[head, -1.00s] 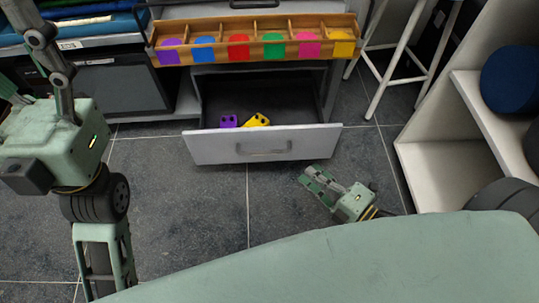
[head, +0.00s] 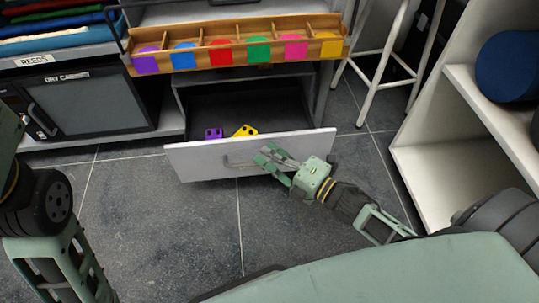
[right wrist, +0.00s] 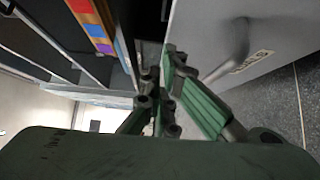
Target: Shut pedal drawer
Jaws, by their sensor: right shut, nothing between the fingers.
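The pedal drawer (head: 200,161) stands pulled out under the cabinet in the head view, its pale grey front facing me. A purple pedal (head: 213,133) and a yellow pedal (head: 245,130) lie inside it. My right gripper (head: 266,158) is shut and empty, with its fingertips at the drawer front by the handle (head: 238,164), partly covering it. I cannot tell whether they touch. In the right wrist view the shut fingers (right wrist: 165,65) point along the drawer front (right wrist: 285,25), which fills the upper right. My left gripper is out of view; only its arm shows.
A wooden tray (head: 235,60) with several coloured labels is above the drawer. A dry cabinet (head: 90,105) stands left, a white stool (head: 385,75) right of the drawer, and a pale shelf (head: 440,165) further right. Floor in front of the drawer is clear.

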